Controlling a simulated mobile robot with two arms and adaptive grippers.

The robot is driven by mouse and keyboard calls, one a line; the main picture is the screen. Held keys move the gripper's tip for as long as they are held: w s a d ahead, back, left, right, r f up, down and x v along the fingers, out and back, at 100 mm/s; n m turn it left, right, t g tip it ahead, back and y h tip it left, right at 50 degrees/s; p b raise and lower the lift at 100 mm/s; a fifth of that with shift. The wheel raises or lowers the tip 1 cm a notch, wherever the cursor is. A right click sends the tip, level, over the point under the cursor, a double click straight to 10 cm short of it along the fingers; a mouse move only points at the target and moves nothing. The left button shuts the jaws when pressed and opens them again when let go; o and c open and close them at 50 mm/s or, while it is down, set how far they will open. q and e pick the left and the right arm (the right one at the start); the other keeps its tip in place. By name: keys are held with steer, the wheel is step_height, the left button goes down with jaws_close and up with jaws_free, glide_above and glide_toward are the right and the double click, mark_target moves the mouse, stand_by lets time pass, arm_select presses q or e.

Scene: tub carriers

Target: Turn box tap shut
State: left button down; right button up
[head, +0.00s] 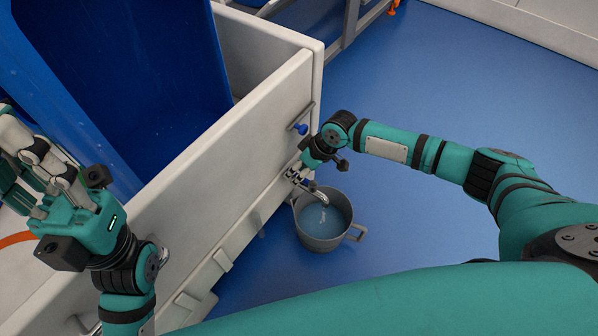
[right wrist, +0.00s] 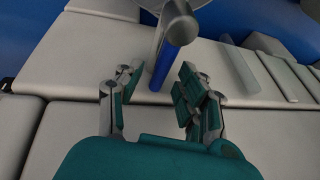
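The box tap shows in the head view as a curved metal spout (head: 320,196) low on the side of the white box (head: 262,125). It points down over a grey bucket (head: 325,243) with bluish water (head: 333,218) in it. In the right wrist view, the tap's metal body (right wrist: 179,24) has a blue lever (right wrist: 166,64). My right gripper (right wrist: 155,86) is open, with the lever's end between its spread fingers. It also shows in the head view (head: 296,176), where it hides the lever. My left gripper (head: 30,165) is raised over the box at the left; its finger gap is unclear.
A large blue tub (head: 135,70) stands tilted inside the white box. A blue knob (head: 301,129) and a metal bar stick out of the box wall above my right gripper. A grey frame (head: 350,22) stands behind. The blue floor (head: 450,95) at the right is clear.

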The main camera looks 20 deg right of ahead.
jaws_close()
stand_by(0.3)
